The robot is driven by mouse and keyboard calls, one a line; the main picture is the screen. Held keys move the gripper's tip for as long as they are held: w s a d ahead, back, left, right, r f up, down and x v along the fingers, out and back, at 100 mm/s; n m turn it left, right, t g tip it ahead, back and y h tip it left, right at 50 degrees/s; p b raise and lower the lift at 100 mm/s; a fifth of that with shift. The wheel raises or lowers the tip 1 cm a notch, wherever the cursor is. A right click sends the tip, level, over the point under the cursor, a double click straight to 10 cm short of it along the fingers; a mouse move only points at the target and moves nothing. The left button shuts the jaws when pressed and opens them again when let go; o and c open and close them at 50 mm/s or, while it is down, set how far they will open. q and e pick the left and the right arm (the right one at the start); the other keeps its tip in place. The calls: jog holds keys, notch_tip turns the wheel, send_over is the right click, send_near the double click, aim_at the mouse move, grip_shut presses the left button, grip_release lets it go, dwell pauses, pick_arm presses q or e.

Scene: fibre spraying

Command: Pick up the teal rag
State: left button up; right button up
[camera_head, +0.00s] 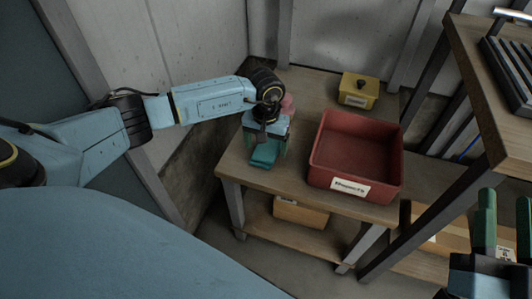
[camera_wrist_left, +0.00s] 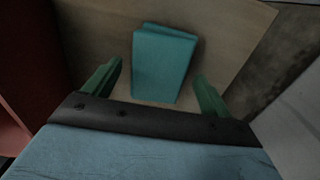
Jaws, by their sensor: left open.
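The teal rag (camera_head: 264,155) lies folded on the small wooden table, left of the red bin. It also shows in the left wrist view (camera_wrist_left: 163,64), flat on the wood near the table's corner. My left gripper (camera_head: 264,146) is over the rag in the head view. In the left wrist view its two green fingers (camera_wrist_left: 157,85) are open, one on each side of the rag's near part, with nothing held. I cannot tell how high the fingertips are above the wood. My right gripper (camera_head: 505,220) is at the lower right of the head view, its green fingers apart and empty.
A red bin (camera_head: 393,163) with a white label stands right of the rag. A yellow box (camera_head: 359,90) with a black knob sits at the back. A pink object (camera_head: 288,104) is partly hidden behind my left gripper. A taller bench (camera_head: 497,80) stands at the right.

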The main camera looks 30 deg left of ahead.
aim_at(266, 147)
pick_arm(q)
jog(key=shift+f, duration=0.15)
pick_arm(e)
jog(key=shift+s+r, duration=0.1)
jog(key=shift+r, duration=0.15)
pick_arm(q)
jog(key=shift+c, duration=0.3)
jog(key=c, duration=1)
